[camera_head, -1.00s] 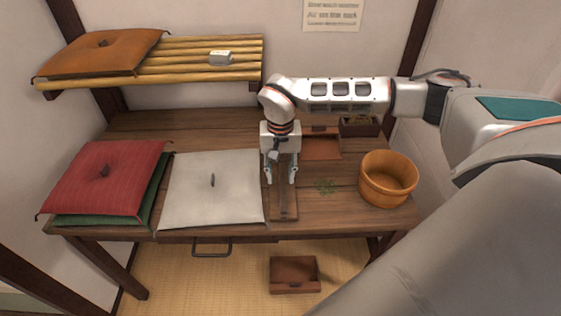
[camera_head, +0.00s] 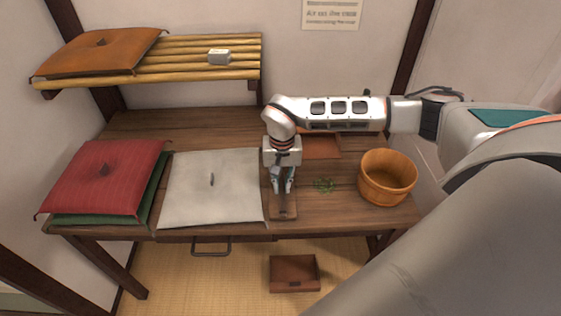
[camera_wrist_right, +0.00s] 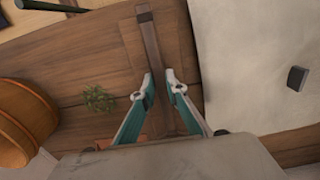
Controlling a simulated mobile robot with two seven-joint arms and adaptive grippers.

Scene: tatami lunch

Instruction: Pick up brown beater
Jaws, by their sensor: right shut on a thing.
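The brown beater (camera_wrist_right: 152,42), a long narrow brown bar with a dark end, lies along a wooden board (camera_wrist_right: 132,45). My right gripper (camera_wrist_right: 161,80) is shut on the beater, one teal finger on each side of it. In the head view the right gripper (camera_head: 282,188) points down over the board at the table's front, right of the white cushion. The beater's far part is hidden there behind the gripper. I cannot tell whether the beater is clear of the board. My left gripper is not in view.
The white cushion (camera_head: 225,185) lies close on the left, with a red cushion (camera_head: 85,180) beyond it. Green sprigs (camera_head: 324,185) and a wooden tub (camera_head: 385,180) are on the right. A brown box (camera_head: 294,273) stands on the floor. A slatted shelf (camera_head: 190,52) hangs at back left.

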